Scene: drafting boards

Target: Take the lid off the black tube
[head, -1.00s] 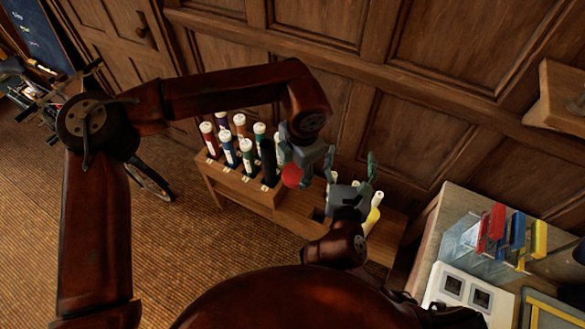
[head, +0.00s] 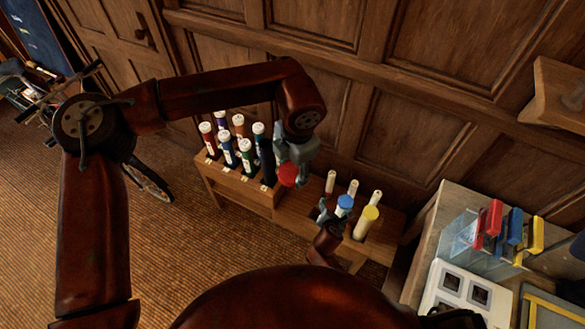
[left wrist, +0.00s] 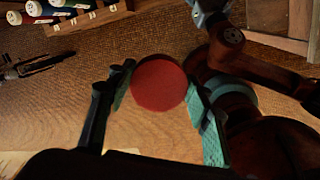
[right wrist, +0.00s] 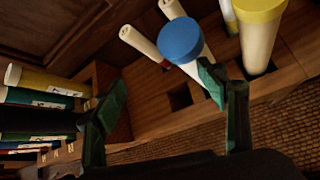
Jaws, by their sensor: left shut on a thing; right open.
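The black tube (head: 267,168) stands in the wooden rack in the head view; my left gripper hides its top end. My left gripper (head: 290,162) is just right of it, shut on a round red lid (head: 288,175). In the left wrist view the red lid (left wrist: 158,82) sits between both fingers, with no tube visible attached. My right gripper (head: 325,212) is open and empty, beside the blue-capped tube (head: 345,203). In the right wrist view a finger overlaps the blue-capped tube (right wrist: 181,42), and a dark tube (right wrist: 35,121) lies at left, its end hidden.
Several white-capped tubes (head: 228,142) stand left of the black tube. A yellow-capped tube (head: 366,222) and slim pale rolls (head: 331,182) stand at the right. A panelled wall (head: 410,125) rises close behind. A table with a white panel (head: 460,290) is at right.

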